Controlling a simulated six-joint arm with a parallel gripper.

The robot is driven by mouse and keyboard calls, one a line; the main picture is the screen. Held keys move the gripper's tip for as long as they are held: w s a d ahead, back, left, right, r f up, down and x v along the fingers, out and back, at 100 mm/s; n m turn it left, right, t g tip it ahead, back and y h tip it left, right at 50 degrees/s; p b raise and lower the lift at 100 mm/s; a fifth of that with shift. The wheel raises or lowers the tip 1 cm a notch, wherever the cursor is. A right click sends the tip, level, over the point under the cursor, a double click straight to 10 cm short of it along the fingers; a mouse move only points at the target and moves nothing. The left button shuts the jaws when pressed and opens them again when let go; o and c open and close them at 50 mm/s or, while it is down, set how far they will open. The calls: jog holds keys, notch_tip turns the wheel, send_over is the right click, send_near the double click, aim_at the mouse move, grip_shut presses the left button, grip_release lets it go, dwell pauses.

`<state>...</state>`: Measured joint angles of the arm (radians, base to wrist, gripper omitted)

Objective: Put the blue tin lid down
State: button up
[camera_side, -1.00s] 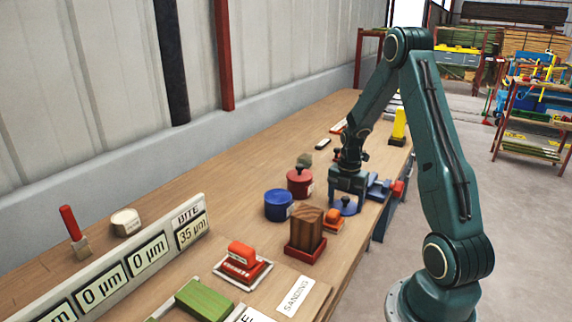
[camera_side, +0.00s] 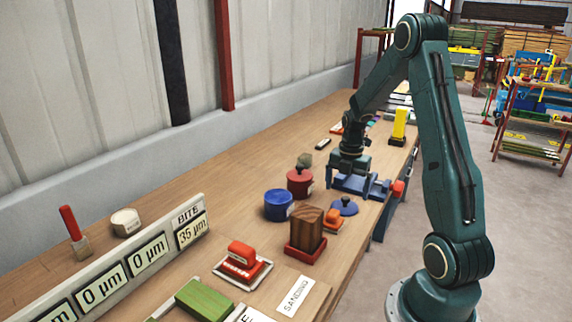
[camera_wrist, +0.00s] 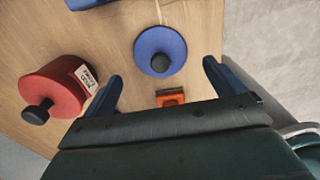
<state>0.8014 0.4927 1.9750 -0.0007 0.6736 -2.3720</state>
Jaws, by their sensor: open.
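The blue tin lid (camera_side: 344,206) is a flat blue disc with a dark knob. It lies knob up on the wooden bench, and it also shows in the wrist view (camera_wrist: 172,42). My gripper (camera_side: 358,190) is open and empty, just beyond the lid in the side view and apart from it. In the wrist view its two blue fingers (camera_wrist: 162,74) are spread wide, with the lid ahead of them. The blue tin (camera_side: 278,207) stands on the bench to the left of the lid.
A red lidded tin (camera_side: 300,183) stands left of my gripper. An orange block (camera_side: 333,220) and a wooden block on a red base (camera_side: 306,232) are near the lid. A yellow upright piece (camera_side: 399,126) stands farther back. The bench along the wall is mostly clear.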

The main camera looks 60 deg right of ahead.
aim_at(344, 198)
notch_tip(344, 198, up, 8)
jog(key=shift+f, duration=0.25)
jog(key=shift+a, duration=0.15)
dwell(0.5)
jog(key=s+a+r+m+t+h, duration=0.1)
jog(key=a+r+m, duration=0.35)
jog(key=a, duration=0.45)
jog(key=a+r+m+t, duration=0.2)
jog(key=a+r+m, duration=0.3)
jog(key=a, duration=0.4)
jog(key=s+a+r+m+t+y, duration=0.1)
jog(key=s+a+r+m+t, duration=0.1)
jog(key=s+a+m, duration=0.6)
jog(key=s+a+r, duration=0.1)
jog(key=s+a, duration=0.1)
jog(key=a, duration=0.1)
jog(key=shift+a+t, duration=0.3)
jog(key=shift+a, duration=0.05)
